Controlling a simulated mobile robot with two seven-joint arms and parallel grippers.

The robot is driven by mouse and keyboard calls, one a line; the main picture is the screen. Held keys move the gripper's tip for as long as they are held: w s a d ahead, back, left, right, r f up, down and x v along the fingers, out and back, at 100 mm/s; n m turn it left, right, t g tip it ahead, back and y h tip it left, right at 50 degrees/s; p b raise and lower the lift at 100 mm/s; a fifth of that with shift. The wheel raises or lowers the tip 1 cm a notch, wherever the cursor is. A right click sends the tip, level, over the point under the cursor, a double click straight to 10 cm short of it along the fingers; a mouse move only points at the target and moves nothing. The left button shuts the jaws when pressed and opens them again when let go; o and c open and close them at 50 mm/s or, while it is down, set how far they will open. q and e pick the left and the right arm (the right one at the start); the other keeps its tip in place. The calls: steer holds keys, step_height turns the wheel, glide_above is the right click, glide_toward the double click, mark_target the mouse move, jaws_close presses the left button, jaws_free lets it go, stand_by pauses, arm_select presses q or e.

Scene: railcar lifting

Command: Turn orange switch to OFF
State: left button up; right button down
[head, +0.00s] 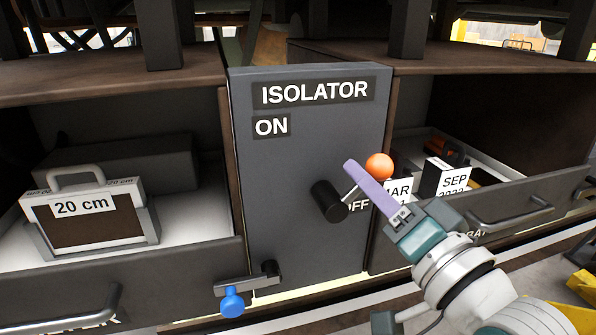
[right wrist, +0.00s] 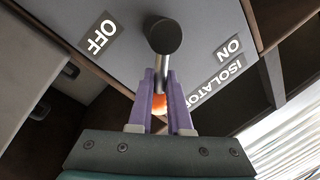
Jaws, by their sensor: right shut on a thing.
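The orange switch is a lever on the dark grey ISOLATOR panel (head: 300,160). Its black hub (head: 328,202) carries a metal rod with an orange ball (head: 379,166) at the end. The lever points up and to the right in the head view, just above the partly hidden OFF label (head: 357,206). The ON label (head: 271,126) is at the upper left. My right gripper (head: 352,172) has its purple fingers shut on the rod. In the right wrist view the orange ball (right wrist: 159,104) sits between the fingers. My left gripper is out of view.
A blue-ended lever (head: 232,301) is at the panel's lower left. A case marked 20 cm (head: 82,207) stands in the left open drawer. The right open drawer holds date blocks, one marked SEP (head: 449,179). Drawer handles (head: 510,217) stick out in front.

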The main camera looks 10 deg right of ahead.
steer(key=f+m+h+b, duration=0.1)
steer(key=m+b, duration=0.1)
steer(key=m, duration=0.1)
steer(key=d+f+m+h+b, duration=0.1)
steer(key=m+b, duration=0.1)
steer(key=m, duration=0.2)
steer(key=d+f+m+t+h+b, duration=0.1)
steer(key=m+b, duration=0.1)
steer(key=m, duration=0.1)
steer(key=shift+w+f+m, duration=0.1)
steer(key=shift+f+m, duration=0.15)
steer(key=shift+m, duration=0.05)
steer(key=shift+f, duration=0.15)
steer(key=c, duration=1.1)
jaws_free()
steer(key=shift+o, duration=1.3)
steer(key=shift+d, duration=0.1)
steer(key=b+v, duration=0.2)
steer(key=v, duration=0.8)
